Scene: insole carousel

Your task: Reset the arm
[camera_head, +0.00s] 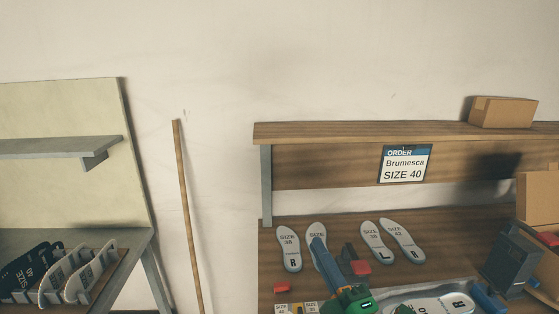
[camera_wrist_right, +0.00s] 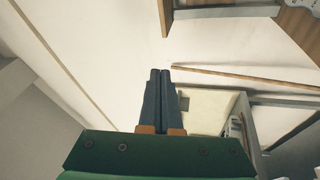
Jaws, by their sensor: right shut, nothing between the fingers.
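My right gripper (camera_head: 318,241) is raised over the front of the workbench in the head view, its blue fingers pointing up and left from a green body. It partly covers one of the insoles. In the right wrist view the same gripper (camera_wrist_right: 160,72) has its two dark fingers pressed together with nothing between them. My left gripper is not in the head view.
Several grey insoles (camera_head: 289,249) lie on the wooden workbench (camera_head: 265,283). A dark box-like device (camera_head: 513,259) stands at right. An order sign (camera_head: 404,164) reads Brumesca size 40. A rack of insoles (camera_head: 75,282) stands at left, beside a leaning wooden pole (camera_head: 187,215).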

